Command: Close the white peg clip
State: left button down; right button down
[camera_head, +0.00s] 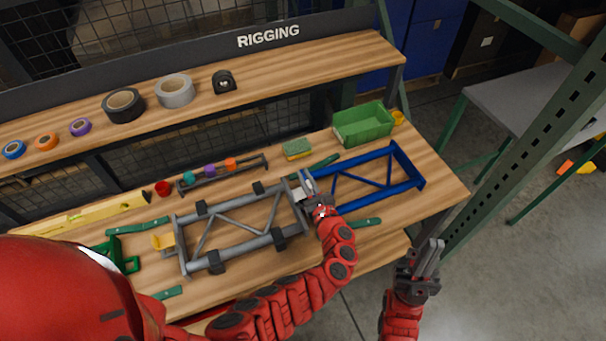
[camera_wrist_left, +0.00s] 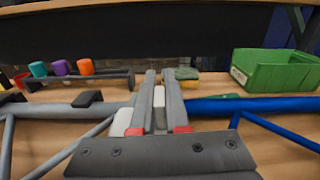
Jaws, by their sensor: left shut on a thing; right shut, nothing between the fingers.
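The white peg clip (camera_wrist_left: 159,97) is at the joint between a grey truss frame (camera_head: 215,217) and a blue truss frame (camera_head: 362,190). In the left wrist view, a white part of it stands between my left fingers, and another white part shows just left of them. My left gripper (camera_head: 306,184) is shut on the clip; the fingers also show in the left wrist view (camera_wrist_left: 160,92). They hide much of the clip, so its closure cannot be seen. My right gripper (camera_head: 431,258) is shut and empty, beyond the bench's front edge at the right.
A green bin (camera_head: 363,126) and a sponge (camera_head: 297,148) stand behind the joint. A rack with coloured pegs (camera_head: 210,171) is behind the grey frame. Tape rolls (camera_head: 174,91) lie on the upper shelf. Black clips (camera_head: 280,242) sit on the grey frame.

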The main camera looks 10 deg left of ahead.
pick_arm(q)
jog(key=shift+d+f+m, duration=0.1)
jog(key=shift+f+m, duration=0.1)
jog(key=shift+m, duration=0.2)
jog(key=shift+f, duration=0.1)
jog(key=c, duration=0.9)
grip_release()
